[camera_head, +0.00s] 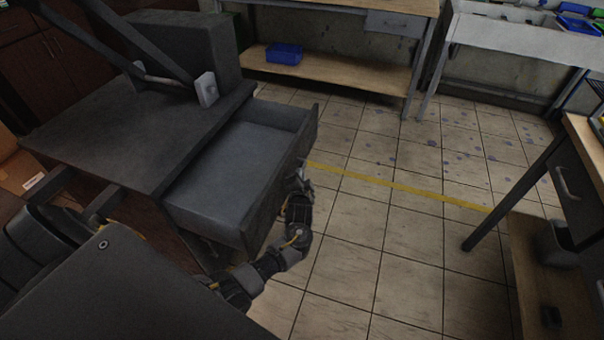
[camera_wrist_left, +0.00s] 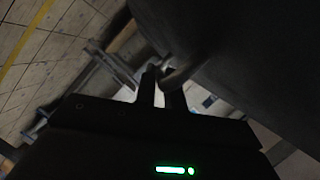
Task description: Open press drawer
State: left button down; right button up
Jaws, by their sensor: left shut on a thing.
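The press drawer (camera_head: 236,172) stands pulled out from the dark press cabinet (camera_head: 130,135), and its inside looks empty. My left gripper (camera_head: 301,172) is at the outer face of the drawer front, on the side away from the cabinet. In the left wrist view the fingers (camera_wrist_left: 160,84) are shut on the drawer handle (camera_wrist_left: 186,68), a dark curved bar beside the drawer front. In the head view the handle is mostly hidden by the gripper. My right gripper does not show in either view.
A workbench with a blue bin (camera_head: 284,53) on its lower shelf stands at the back. A table (camera_head: 580,140) with a drawer stands at the right. Tiled floor with a yellow line (camera_head: 400,186) lies open between them.

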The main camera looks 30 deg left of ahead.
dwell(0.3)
pick_arm(q)
jog(key=c, duration=1.5)
grip_release()
jog(key=shift+s+d, duration=0.1)
jog(key=p+v, duration=0.1)
jog(key=v, duration=0.9)
jog(key=shift+s+d+r, duration=0.1)
jog(key=shift+s, duration=0.15)
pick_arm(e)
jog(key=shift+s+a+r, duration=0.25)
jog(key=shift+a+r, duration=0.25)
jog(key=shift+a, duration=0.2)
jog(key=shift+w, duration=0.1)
